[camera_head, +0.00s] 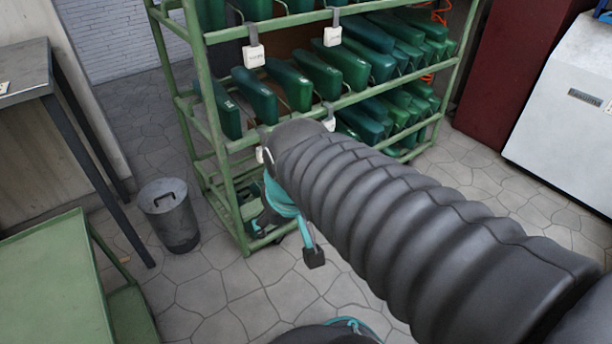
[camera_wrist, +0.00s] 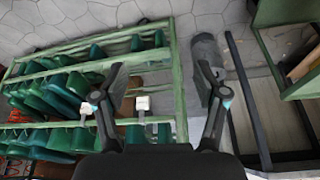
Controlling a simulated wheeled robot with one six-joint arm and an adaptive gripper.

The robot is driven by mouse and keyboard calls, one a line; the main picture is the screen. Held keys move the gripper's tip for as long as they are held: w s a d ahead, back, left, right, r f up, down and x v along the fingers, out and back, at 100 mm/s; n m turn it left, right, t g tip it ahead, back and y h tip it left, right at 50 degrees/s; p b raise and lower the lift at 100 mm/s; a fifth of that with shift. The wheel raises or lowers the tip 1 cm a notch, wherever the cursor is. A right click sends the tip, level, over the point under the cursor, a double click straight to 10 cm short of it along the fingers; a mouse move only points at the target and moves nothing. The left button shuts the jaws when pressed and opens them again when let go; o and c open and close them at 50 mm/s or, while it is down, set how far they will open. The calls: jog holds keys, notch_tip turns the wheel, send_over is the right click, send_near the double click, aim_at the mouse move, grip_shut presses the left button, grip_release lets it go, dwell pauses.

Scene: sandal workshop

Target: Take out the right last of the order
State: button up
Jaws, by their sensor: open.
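Green lasts (camera_head: 318,73) stand in rows on the tiers of a green metal rack (camera_head: 231,176). White tags (camera_head: 254,55) hang from the rack's rails; their writing is too small to read, so I cannot tell which last is the right one of the order. In the wrist view the lasts (camera_wrist: 62,78) lie to the left and below. My gripper (camera_head: 290,235) is in front of the rack's lower left part, partly hidden by my arm. In the wrist view my gripper (camera_wrist: 162,75) has its two fingers wide apart with nothing between them.
A grey lidded bin (camera_head: 169,215) stands on the floor left of the rack. A dark-legged table (camera_head: 28,72) and a green cart (camera_head: 52,285) are at the left. A white machine (camera_head: 565,110) stands at the right. The stone floor between is clear.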

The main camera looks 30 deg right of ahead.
jog(key=w+d+f+m+h, duration=0.1)
jog(key=w+d+f, duration=0.4)
jog(key=d+f, duration=0.8)
jog(key=w+d+f+h, duration=0.1)
jog(key=w+d+f, duration=0.3)
jog(key=d+f, duration=0.9)
jog(key=w+d+f+m+h, duration=0.1)
jog(key=w+d+f, duration=0.4)
jog(key=d+f, duration=0.8)
jog(key=w+d+f+n+t+y, duration=0.1)
jog(key=w+d+f+n+t, duration=0.1)
jog(key=w+d+f+t, duration=0.25)
jog(key=w+a+r+n+t+y, duration=0.25)
jog(key=w+r+t, duration=0.25)
jog(key=w+r, duration=0.3)
jog(key=shift+y, duration=0.25)
jog(key=x, duration=0.5)
jog(key=b+x, duration=0.1)
jog(key=x, duration=0.2)
jog(key=shift+w+a+f, duration=0.25)
jog(key=shift+a+f, duration=0.1)
jog(key=x, duration=0.2)
jog(key=b+x, duration=0.1)
jog(key=shift+w+f, duration=0.3)
jog(key=shift+f, duration=0.15)
jog(key=shift+w+f, duration=0.15)
jog(key=shift+w, duration=0.5)
